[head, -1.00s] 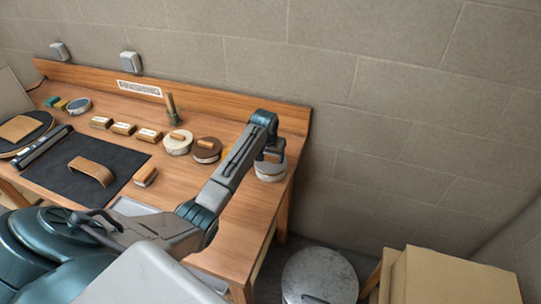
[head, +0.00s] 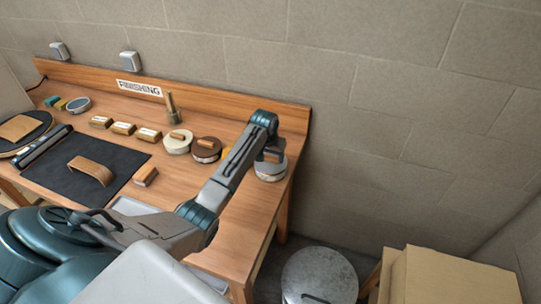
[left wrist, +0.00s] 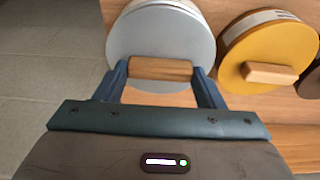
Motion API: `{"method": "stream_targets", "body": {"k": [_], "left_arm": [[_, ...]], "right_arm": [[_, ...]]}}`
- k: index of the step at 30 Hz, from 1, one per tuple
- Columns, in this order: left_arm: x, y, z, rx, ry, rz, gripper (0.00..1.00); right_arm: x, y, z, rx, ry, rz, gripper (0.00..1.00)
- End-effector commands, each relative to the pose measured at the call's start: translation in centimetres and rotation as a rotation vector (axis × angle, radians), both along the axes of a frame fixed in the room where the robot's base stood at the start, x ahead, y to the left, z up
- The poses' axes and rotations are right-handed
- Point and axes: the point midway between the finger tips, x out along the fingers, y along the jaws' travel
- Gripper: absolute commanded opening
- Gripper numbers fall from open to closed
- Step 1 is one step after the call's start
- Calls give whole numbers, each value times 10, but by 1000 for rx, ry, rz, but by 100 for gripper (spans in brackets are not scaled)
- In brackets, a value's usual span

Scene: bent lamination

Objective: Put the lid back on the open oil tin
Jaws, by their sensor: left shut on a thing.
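A round grey lid (left wrist: 160,45) with a wooden bar handle (left wrist: 160,69) fills the upper middle of the left wrist view. My left gripper (left wrist: 161,72) is shut on this handle, one blue finger at each end. In the head view, my left gripper (head: 270,156) is at the right end of the bench, over a grey tin (head: 270,174) with a pale band. The lid is at the top of this tin; I cannot tell whether it is fully seated or slightly above. The gripper partly hides the tin top. My right gripper is not in view.
An ochre lid (left wrist: 268,50) with a wooden handle is close beside the grey lid. A brown-lidded tin (head: 206,150) and a cream-lidded tin (head: 178,143) stand further left on the bench (head: 245,218). A bent wooden piece (head: 91,169) lies on the dark mat (head: 55,170).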

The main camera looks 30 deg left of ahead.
Motion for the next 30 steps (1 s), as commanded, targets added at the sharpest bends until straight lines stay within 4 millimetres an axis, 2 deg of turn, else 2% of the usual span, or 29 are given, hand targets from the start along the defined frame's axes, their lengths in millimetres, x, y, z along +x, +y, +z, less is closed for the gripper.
{"method": "stream_targets", "body": {"k": [11,12,15,21,23,30], "left_arm": [[0,0,0,0,0,0,40],[0,0,0,0,0,0,71],[0,0,0,0,0,0,88],[0,0,0,0,0,0,88],[0,0,-1,0,0,0,100],[0,0,0,0,0,0,100]], "right_arm": [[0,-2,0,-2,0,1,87],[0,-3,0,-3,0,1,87],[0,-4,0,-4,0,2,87],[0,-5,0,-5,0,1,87],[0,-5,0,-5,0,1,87],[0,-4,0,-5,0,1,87]]}}
